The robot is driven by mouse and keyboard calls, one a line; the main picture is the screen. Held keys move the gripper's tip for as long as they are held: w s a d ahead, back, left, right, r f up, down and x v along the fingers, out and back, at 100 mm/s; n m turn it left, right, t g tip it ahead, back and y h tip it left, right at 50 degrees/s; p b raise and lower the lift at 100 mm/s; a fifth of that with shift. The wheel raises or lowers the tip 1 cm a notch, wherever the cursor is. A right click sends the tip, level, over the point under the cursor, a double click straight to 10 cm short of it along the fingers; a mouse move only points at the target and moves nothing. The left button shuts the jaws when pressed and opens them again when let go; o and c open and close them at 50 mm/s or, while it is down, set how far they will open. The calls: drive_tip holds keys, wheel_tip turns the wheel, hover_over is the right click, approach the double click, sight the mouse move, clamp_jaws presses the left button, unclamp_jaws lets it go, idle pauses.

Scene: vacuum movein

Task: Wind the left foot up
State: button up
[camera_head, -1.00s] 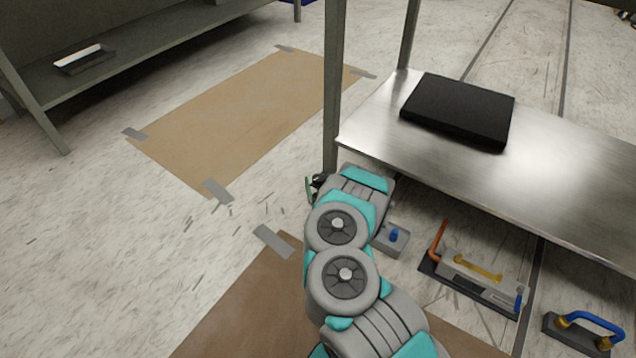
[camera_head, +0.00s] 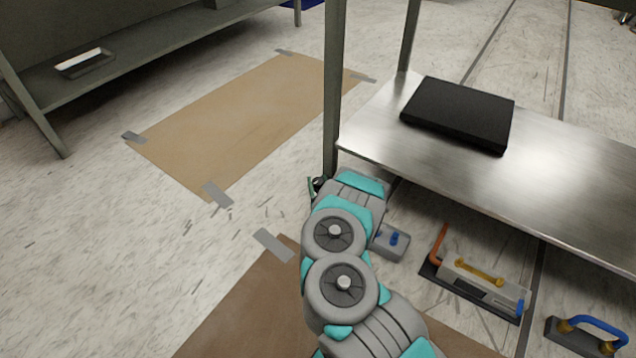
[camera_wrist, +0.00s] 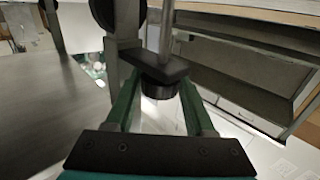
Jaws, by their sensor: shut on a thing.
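The left foot (camera_wrist: 160,88) is a dark round knob below a bracket, with a grey metal rod rising above it in the wrist view. My gripper (camera_wrist: 160,92) has its two green fingers on either side of the foot and is shut on it. In the head view my gripper (camera_head: 316,187) is low at the bottom of the metal shelf's front-left leg (camera_head: 333,100). My arm hides most of the foot there, and its floor contact cannot be seen.
The metal shelf (camera_head: 440,160) carries a black flat box (camera_head: 460,112). Under it lie a grey block with a blue knob (camera_head: 392,240), a tool with an orange handle (camera_head: 475,280) and a blue-handled tool (camera_head: 588,332). Taped brown sheet (camera_head: 245,115) covers open floor at left.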

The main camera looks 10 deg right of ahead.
clamp_jaws()
drive_tip(key=p, duration=0.1)
drive_tip(key=n+y+p, duration=0.1)
drive_tip(key=shift+d+r+y+p, duration=0.25)
drive_tip(key=shift+r+y+p, duration=0.05)
drive_tip(key=shift+r+p, duration=0.1)
drive_tip(key=n+g+y+p, duration=0.1)
drive_tip(key=n+y+p, duration=0.2)
drive_tip(key=y+p, duration=0.1)
drive_tip(key=shift+w+p, duration=0.15)
drive_tip(key=shift+p, duration=0.75)
drive_tip(key=shift+a+f+n+g+y+p, duration=0.15)
drive_tip(key=shift+f+n+g+y+p, duration=0.25)
drive_tip(key=shift+y, duration=0.5)
drive_tip(key=o, duration=1)
unclamp_jaws()
drive_tip(key=shift+c, duration=0.2)
